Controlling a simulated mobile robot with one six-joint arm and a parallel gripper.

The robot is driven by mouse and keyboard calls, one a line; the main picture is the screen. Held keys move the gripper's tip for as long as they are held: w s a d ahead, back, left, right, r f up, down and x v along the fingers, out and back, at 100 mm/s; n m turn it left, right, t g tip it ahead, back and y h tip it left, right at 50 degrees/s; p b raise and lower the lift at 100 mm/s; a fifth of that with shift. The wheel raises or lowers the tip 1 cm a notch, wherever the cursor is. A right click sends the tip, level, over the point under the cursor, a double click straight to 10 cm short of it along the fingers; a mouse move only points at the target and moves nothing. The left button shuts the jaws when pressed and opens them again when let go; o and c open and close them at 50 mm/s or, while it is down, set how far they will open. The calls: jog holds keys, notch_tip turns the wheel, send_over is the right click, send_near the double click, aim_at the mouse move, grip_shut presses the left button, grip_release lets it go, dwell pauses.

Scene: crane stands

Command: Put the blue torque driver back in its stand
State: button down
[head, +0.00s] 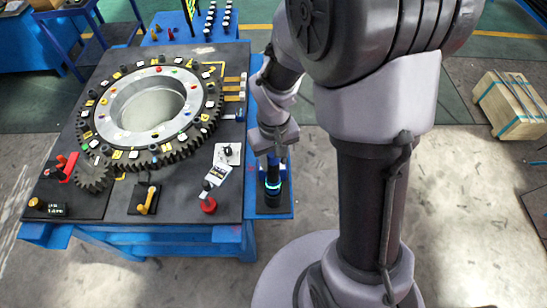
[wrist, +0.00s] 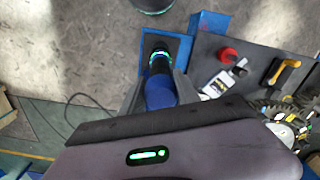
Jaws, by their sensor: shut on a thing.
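The blue torque driver (wrist: 160,92) is between the fingers of my gripper (wrist: 159,98) in the wrist view, with my gripper shut on it. In the head view my gripper (head: 272,148) points down, and the driver's blue body (head: 271,166) shows just below it. Under the blue body are a glowing green ring (head: 272,185) and a black round part (head: 272,199), roughly upright over a small side shelf. I take the black part to be the stand, but cannot tell how deep the driver sits in it.
The side shelf (head: 284,211) has a blue edge and joins the dark worktable. A large gear ring (head: 90,130) fills the table's middle. A red knob (head: 208,205), a white-labelled device (head: 216,174) and a yellow handle (head: 147,198) stand nearby.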

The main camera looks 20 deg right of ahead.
jog(key=shift+f+b, duration=1.3)
jog(key=shift+f, duration=0.25)
jog(key=c, duration=0.8)
grip_release()
notch_tip(320, 180, up, 5)
jog(key=p, duration=0.4)
